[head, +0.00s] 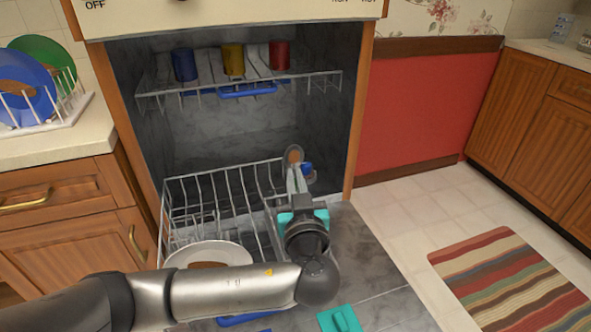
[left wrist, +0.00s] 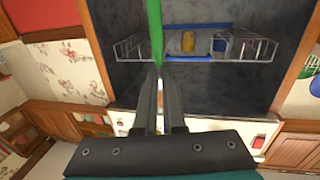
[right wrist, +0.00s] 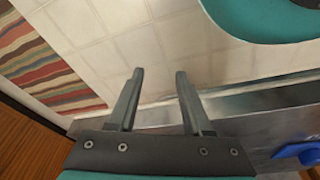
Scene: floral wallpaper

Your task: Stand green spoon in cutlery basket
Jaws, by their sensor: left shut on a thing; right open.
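The green spoon (left wrist: 155,30) shows in the left wrist view as a long green strip between the fingertips of my left gripper (left wrist: 160,78), which is shut on it. In the head view my left gripper (head: 298,185) is over the right side of the lower rack, and I cannot make out the spoon there. The cutlery basket is mostly hidden behind that gripper and wrist, so I cannot tell its compartments or how the spoon sits relative to it. My right gripper (right wrist: 155,95) is open and empty in the right wrist view.
The lower rack (head: 215,195) is pulled out, with a white plate (head: 225,250) at its front. The upper rack (head: 155,97) holds blue, yellow and red cups. A dish rack (head: 70,118) with plates stands on the left counter. The floor right of the dishwasher is clear except for a striped rug (head: 510,280).

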